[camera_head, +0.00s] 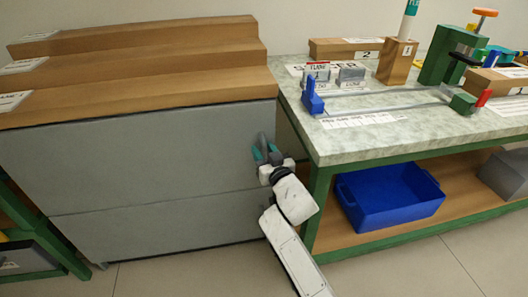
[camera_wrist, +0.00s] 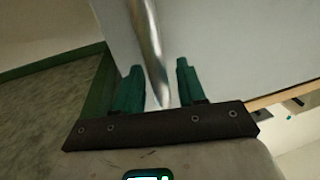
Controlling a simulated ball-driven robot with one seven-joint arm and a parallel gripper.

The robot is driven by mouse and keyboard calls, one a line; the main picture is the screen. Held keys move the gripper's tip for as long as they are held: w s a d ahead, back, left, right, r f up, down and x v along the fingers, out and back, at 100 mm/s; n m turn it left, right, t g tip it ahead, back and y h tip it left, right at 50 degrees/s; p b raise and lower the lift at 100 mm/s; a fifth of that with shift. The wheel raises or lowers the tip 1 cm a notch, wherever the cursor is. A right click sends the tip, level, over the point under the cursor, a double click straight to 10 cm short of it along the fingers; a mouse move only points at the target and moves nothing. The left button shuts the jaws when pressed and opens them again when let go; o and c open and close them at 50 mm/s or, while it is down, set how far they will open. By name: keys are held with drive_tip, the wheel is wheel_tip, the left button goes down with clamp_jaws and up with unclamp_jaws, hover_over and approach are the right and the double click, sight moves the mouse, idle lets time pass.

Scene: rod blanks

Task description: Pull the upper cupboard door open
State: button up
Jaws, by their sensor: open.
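The upper cupboard door (camera_head: 130,158) is a flat grey panel below the wooden steps, and it looks shut. A seam parts it from the lower grey door (camera_head: 150,228). My gripper (camera_head: 266,150) is at the right side of the upper door, near the workbench corner. In the wrist view the door (camera_wrist: 225,45) fills the upper right. A shiny metal bar handle (camera_wrist: 150,40) runs down between the two green fingertips of my open gripper (camera_wrist: 158,72). I cannot tell whether a finger touches the bar. In the head view the handle is hidden behind my gripper.
The green-framed workbench (camera_head: 345,148) stands close to the right of my gripper. A blue bin (camera_head: 390,205) sits on its lower shelf. Wooden steps (camera_head: 150,90) top the cupboard. Floor (camera_head: 185,277) in front of the cupboard is clear.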

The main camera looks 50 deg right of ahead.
drive_tip(key=shift+c, duration=0.4)
clamp_jaws()
